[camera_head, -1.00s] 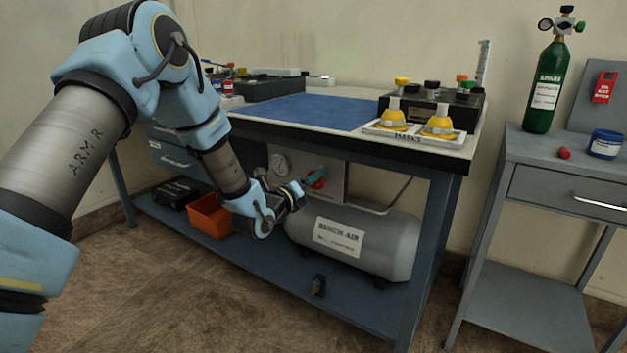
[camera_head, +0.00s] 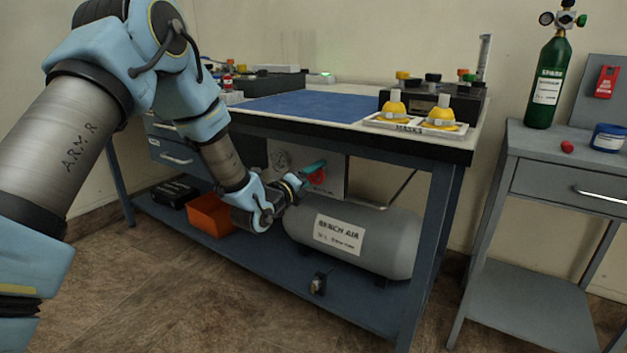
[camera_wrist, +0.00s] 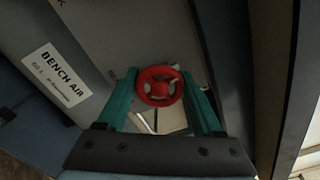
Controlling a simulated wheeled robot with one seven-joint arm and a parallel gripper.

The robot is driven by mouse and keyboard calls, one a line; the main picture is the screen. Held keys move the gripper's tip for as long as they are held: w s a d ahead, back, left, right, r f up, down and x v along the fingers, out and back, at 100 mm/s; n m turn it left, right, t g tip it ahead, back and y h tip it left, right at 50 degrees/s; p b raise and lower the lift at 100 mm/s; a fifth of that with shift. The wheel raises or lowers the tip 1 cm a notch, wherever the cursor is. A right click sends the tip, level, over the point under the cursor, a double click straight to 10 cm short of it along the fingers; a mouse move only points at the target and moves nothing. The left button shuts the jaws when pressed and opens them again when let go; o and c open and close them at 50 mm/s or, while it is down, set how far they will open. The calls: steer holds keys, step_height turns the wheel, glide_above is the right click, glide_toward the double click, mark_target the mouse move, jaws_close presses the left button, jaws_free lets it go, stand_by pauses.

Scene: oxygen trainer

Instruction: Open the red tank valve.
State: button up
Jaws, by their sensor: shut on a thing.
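The red tank valve (camera_wrist: 159,86) is a round spoked handwheel on a grey panel under the bench. In the wrist view it sits between the teal fingers of my gripper (camera_wrist: 162,90), which is shut on its rim from both sides. In the head view my gripper (camera_head: 306,173) reaches in under the bench top, and the red of the valve (camera_head: 316,178) shows just beside the teal fingers. The grey tank labelled BENCH AIR (camera_head: 372,238) lies below the valve, and it also shows in the wrist view (camera_wrist: 88,40). The wheel's turn angle cannot be told.
The bench top (camera_head: 440,140) is close above my forearm, with a masks tray (camera_head: 412,128) at its front edge. An orange bin (camera_head: 210,215) and a black case (camera_head: 172,192) sit on the lower shelf. A green cylinder (camera_head: 549,85) stands on the right cabinet.

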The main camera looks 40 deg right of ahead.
steer(key=n+b, duration=0.1)
steer(key=n, duration=0.2)
steer(key=n+b, duration=0.1)
steer(key=shift+w+f+n+b, duration=0.1)
steer(key=shift+f+n+b, duration=0.15)
steer(key=shift+n+b, duration=0.1)
steer(key=n+b, duration=0.2)
steer(key=n, duration=0.3)
steer(key=shift+a+f, duration=0.1)
steer(key=n+b, duration=0.1)
steer(key=n, duration=0.4)
steer(key=shift+f, duration=0.1)
steer(key=n, duration=0.4)
steer(key=shift+n, duration=0.25)
steer(key=n, duration=0.3)
steer(key=shift+s+n, duration=0.2)
steer(key=shift+n, duration=0.1)
steer(key=n, duration=0.3)
steer(key=shift+s+n+p, duration=0.1)
steer(key=shift+n+p, duration=0.2)
steer(key=n+p, duration=0.1)
steer(key=n, duration=0.5)
steer(key=shift+s+p, duration=0.2)
steer(key=shift+p, duration=0.1)
steer(key=shift+n, duration=0.4)
